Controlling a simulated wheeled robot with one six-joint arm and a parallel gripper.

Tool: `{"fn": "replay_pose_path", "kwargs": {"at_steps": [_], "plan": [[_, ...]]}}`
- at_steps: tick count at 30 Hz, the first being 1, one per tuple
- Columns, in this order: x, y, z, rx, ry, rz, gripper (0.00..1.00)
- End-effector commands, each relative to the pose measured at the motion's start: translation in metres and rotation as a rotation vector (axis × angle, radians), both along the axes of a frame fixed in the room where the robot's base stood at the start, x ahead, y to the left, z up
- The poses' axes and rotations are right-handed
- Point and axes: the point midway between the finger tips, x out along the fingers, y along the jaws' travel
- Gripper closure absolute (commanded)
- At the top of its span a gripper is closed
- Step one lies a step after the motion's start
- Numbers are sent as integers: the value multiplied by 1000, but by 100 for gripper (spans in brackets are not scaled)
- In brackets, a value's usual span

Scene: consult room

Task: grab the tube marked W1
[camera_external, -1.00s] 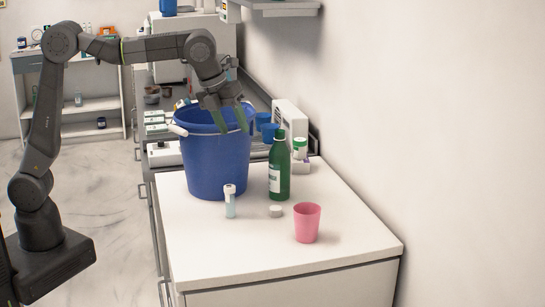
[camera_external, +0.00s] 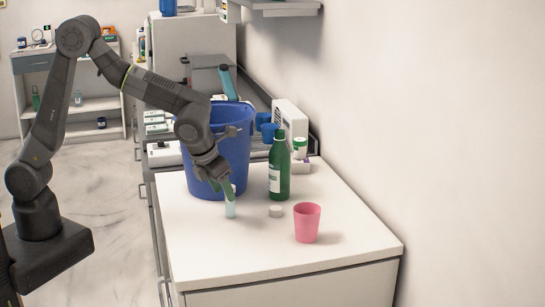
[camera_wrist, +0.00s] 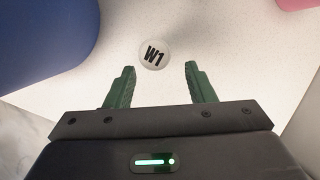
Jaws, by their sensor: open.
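The tube marked W1 (camera_external: 231,208) stands upright on the white counter, in front of the blue bucket. In the wrist view its round white cap (camera_wrist: 154,54) shows the letters W1. My gripper (camera_external: 228,190) is at the top of the tube in the external view and hides its cap there. In the wrist view my gripper (camera_wrist: 160,70) is open, with its green fingers apart. The cap lies just beyond the fingertips, between their lines and slightly left of centre. I cannot tell how far above or below the cap the fingertips are.
The blue bucket (camera_external: 232,150) stands close behind the tube. A green bottle (camera_external: 279,168), a small white lid (camera_external: 276,211) and a pink cup (camera_external: 307,223) stand to the right. The counter's front (camera_external: 240,260) is clear.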

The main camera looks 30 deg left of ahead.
Motion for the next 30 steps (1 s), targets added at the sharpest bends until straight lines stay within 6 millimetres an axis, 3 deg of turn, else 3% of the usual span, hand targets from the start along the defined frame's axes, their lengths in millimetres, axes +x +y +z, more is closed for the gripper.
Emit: {"fn": "replay_pose_path", "kwargs": {"at_steps": [8, 16, 26, 30], "plan": [[9, -2, -19, 1, 2, 1, 51], [24, -5, -51, 1, 2, 1, 51], [27, -7, -56, -2, 0, 1, 51], [27, -7, -56, -1, 0, 1, 78]]}}
